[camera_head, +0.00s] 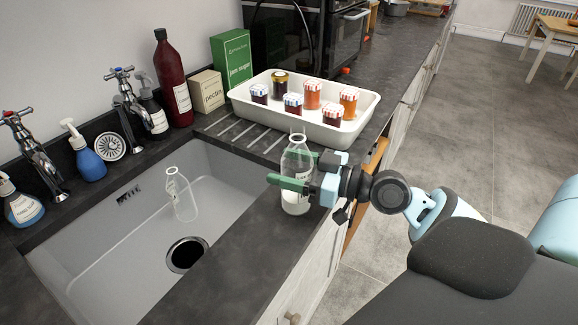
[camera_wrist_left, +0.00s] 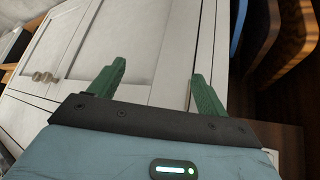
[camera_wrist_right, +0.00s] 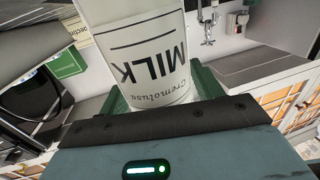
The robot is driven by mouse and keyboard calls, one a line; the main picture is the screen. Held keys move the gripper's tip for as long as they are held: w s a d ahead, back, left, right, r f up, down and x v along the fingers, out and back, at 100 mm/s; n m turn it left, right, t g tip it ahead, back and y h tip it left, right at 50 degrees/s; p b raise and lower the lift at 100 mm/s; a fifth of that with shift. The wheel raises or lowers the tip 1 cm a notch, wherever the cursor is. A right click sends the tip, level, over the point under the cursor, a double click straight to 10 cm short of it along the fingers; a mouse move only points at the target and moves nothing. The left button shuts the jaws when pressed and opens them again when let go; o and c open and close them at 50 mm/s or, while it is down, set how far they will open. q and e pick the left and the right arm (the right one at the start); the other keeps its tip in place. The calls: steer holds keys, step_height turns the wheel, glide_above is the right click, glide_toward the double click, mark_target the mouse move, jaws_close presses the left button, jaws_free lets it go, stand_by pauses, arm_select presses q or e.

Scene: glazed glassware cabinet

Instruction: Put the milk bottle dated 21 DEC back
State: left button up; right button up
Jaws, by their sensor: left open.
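A clear glass milk bottle (camera_head: 297,163) is upright over the counter strip at the sink's front edge. My right gripper (camera_head: 303,172) is shut on its body, one green finger in front and one behind. In the right wrist view the bottle (camera_wrist_right: 150,60) fills the space between the fingers, with MILK upside down on its label. I cannot read a date, and cannot tell whether its base touches the counter. A second clear bottle (camera_head: 181,196) is tilted in the sink (camera_head: 115,240). My left gripper (camera_wrist_left: 160,70) is open and empty, facing pale cabinet doors.
A white tray (camera_head: 345,130) with several jam jars stands behind the held bottle. A red bottle (camera_head: 173,85), a pectin box (camera_head: 207,92), a green jam sugar box (camera_head: 231,55), taps and spray bottles line the wall. The front counter strip (camera_head: 215,275) is clear.

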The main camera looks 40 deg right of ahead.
steer(key=shift+o, duration=1)
arm_select(q)
steer(key=shift+s, duration=0.25)
steer(key=shift+s+f, duration=0.1)
arm_select(e)
steer(key=shift+r, duration=0.2)
steer(key=shift+s+d+f, duration=0.15)
steer(key=shift+s, duration=0.05)
steer(key=b+v, duration=0.2)
steer(key=v, duration=0.1)
steer(key=shift+s+d+f, duration=0.15)
steer(key=shift+s+f, duration=0.05)
steer(key=shift+s, duration=0.05)
steer(key=b, duration=0.4)
glide_toward(310, 174)
steer(key=shift+w, duration=1.2)
arm_select(q)
steer(key=shift+g, duration=0.4)
steer(key=f, duration=0.2)
steer(key=s+f, duration=0.1)
steer(key=f, duration=0.2)
steer(key=shift+s+f, duration=0.15)
steer(key=shift+f, duration=0.1)
arm_select(e)
steer(key=shift+a, duration=0.25)
